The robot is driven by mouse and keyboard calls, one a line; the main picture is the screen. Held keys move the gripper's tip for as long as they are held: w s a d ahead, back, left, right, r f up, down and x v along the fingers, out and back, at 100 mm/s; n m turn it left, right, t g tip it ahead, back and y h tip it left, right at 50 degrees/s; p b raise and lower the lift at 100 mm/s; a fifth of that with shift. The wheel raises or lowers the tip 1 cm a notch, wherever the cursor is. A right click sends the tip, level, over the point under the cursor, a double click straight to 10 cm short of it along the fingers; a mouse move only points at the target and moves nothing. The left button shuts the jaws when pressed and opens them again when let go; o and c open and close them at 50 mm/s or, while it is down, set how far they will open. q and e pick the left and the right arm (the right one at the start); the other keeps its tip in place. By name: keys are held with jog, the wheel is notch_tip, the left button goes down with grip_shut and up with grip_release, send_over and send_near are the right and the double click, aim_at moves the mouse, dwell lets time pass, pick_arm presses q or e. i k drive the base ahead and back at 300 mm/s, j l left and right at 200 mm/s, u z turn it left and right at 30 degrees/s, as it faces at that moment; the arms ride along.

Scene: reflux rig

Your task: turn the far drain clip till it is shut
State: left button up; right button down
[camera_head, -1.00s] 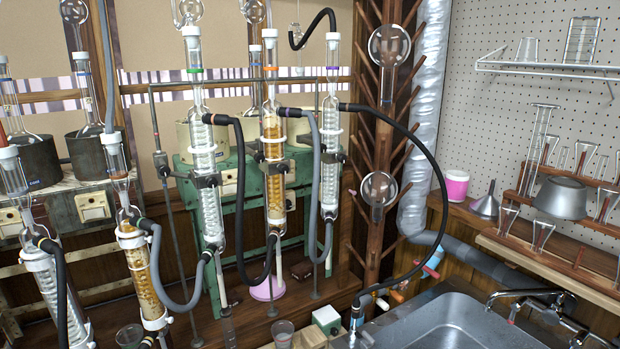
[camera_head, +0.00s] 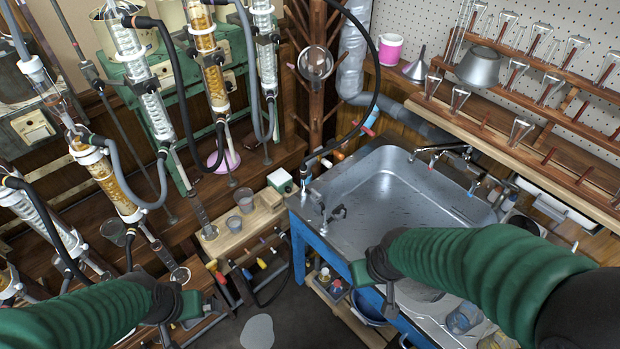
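I cannot single out the far drain clip with certainty. A small black fitting (camera_head: 336,213) sits on the left rim of the sink; I cannot tell whether it is a clip. My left gripper (camera_head: 176,307) is low at left of centre, above the floor and low shelf. My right gripper (camera_head: 381,275) is over the sink's front left edge, apart from the fitting. Both look empty, but their finger gaps are not clear.
The metal sink (camera_head: 372,185) stands on a blue frame (camera_head: 312,255). Glass columns with hoses, one amber-filled (camera_head: 210,65), crowd the left and back. A wooden block with cups (camera_head: 240,222) stands left of the sink. A glassware rack (camera_head: 530,75) is at right.

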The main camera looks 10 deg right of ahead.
aim_at(316, 195)
jog(key=i+j+z, duration=0.3)
jog(key=i+z, duration=0.2)
jog(key=i+j+z, duration=0.5)
jog(key=k+l+u, duration=0.1)
jog(key=u, duration=0.3)
jog(key=k+l+u, duration=0.1)
jog(key=u, duration=0.25)
jog(key=l, duration=0.05)
